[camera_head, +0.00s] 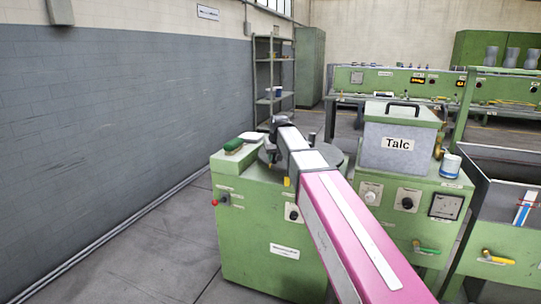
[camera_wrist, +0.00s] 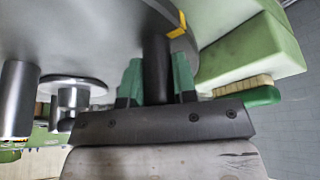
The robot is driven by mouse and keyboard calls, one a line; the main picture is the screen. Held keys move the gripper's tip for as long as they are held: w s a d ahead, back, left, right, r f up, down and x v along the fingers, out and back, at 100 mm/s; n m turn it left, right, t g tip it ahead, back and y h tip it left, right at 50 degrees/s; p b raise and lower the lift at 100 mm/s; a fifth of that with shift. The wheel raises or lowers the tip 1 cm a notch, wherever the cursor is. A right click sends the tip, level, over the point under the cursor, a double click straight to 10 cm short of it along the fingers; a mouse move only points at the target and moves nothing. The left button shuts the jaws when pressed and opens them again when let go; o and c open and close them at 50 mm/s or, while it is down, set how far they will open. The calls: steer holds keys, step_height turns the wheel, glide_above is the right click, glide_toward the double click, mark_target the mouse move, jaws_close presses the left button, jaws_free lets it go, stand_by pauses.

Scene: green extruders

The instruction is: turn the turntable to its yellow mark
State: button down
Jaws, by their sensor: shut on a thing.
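The turntable is a grey disc on top of the green machine, partly hidden behind my arm in the head view (camera_head: 338,158). In the wrist view its grey surface (camera_wrist: 70,30) fills the upper left. A yellow mark (camera_wrist: 178,25) shows at the disc's rim, close to a dark upright peg (camera_wrist: 156,60). My gripper (camera_wrist: 157,78) has its green fingers on both sides of this peg and is shut on it. In the head view the fingers are hidden by my wrist. A small yellow patch (camera_head: 287,181) shows at the machine's front edge, beside my arm.
A brush with a green handle (camera_wrist: 262,96) lies beside the turntable; it also shows in the head view (camera_head: 235,145). A grey Talc bin (camera_head: 400,150) and a white-and-blue cup (camera_head: 450,166) stand to the right. A shelf rack (camera_head: 273,80) stands behind.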

mark_target(278, 163)
steer(key=shift+s+d+n+y, duration=0.4)
steer(key=shift+s+d+n, duration=0.5)
steer(key=shift+s+d, duration=0.6)
steer(key=shift+d, duration=0.3)
steer(key=shift+s+d, duration=0.3)
steer(key=shift+d, duration=0.35)
steer(key=shift+s+d, duration=0.3)
steer(key=shift+d, duration=0.3)
steer(key=shift+d, duration=0.1)
steer(key=c, duration=0.9)
jaws_free()
steer(key=shift+g, duration=0.3)
steer(key=v, duration=1)
steer(key=shift+s+r, duration=0.25)
steer(key=shift+r, duration=0.1)
